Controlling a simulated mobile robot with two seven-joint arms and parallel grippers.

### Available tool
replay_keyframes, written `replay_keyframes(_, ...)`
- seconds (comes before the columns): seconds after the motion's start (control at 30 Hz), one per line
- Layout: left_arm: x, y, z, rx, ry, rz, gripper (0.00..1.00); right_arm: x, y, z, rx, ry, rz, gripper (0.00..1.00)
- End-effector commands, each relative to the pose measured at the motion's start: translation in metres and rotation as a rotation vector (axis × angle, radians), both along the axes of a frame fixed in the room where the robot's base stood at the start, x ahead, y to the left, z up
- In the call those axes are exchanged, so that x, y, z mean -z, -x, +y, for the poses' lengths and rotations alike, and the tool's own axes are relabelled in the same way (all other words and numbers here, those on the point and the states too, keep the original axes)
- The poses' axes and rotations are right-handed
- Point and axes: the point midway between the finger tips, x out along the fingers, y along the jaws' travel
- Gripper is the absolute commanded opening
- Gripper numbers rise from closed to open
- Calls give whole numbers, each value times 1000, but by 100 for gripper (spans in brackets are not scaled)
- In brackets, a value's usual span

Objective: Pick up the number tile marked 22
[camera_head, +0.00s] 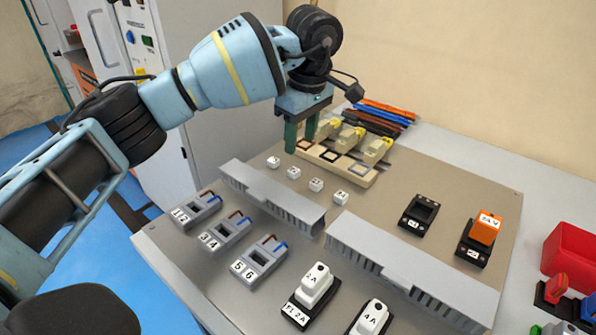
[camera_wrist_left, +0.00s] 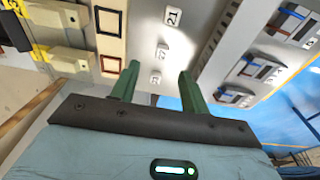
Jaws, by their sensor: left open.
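Several small white number tiles lie in a row on the grey board in the head view, among them a far-left tile (camera_head: 273,162), a second (camera_head: 293,172), a third (camera_head: 316,184) and a near-right one (camera_head: 341,197). Their marks are too small to read there, so I cannot tell which is 22. In the left wrist view a tile (camera_wrist_left: 172,17) seems to read 21; a middle tile (camera_wrist_left: 162,52) and a tile between the fingertips (camera_wrist_left: 156,77) are unclear. My left gripper (camera_head: 301,146) is open and empty, its green fingers pointing down above the row's far end. My right gripper is out of view.
Grey slotted ducts (camera_head: 270,197) run in front. Numbered terminal blocks (camera_head: 226,233), fuse holders (camera_head: 311,290), an orange-topped module (camera_head: 485,230) and a red bin (camera_head: 568,250) stand around.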

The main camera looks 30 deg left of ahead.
Motion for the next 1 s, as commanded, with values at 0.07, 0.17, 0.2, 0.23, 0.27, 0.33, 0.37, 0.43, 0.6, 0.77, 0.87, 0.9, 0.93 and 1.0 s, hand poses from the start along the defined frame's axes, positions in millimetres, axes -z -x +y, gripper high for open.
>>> replay_keyframes(0.07,7,0,1,0,0,2,45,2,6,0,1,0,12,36)
replay_keyframes(0.17,18,0,3,0,0,3,45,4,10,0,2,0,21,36)
replay_keyframes(0.2,22,0,3,0,0,3,45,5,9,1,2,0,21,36)
replay_keyframes(0.23,24,0,3,0,0,3,45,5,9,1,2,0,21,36)
replay_keyframes(0.27,25,0,4,0,0,2,45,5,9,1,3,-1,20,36)
replay_keyframes(0.33,25,0,3,0,0,1,45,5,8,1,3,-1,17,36)
replay_keyframes(0.37,25,0,3,0,0,1,45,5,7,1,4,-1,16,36)
replay_keyframes(0.43,27,0,4,0,0,1,45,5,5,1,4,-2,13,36)
replay_keyframes(0.6,43,3,8,0,-1,5,45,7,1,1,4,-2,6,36)
replay_keyframes(0.77,67,5,13,-1,-1,5,45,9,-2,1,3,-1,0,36)
replay_keyframes(0.87,75,4,14,0,0,2,45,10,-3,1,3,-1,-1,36)
replay_keyframes(0.9,76,4,14,0,0,1,45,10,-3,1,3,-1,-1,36)
replay_keyframes(0.93,77,4,14,0,0,1,45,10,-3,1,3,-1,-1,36)
replay_keyframes(1.0,76,4,14,0,0,1,45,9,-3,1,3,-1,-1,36)
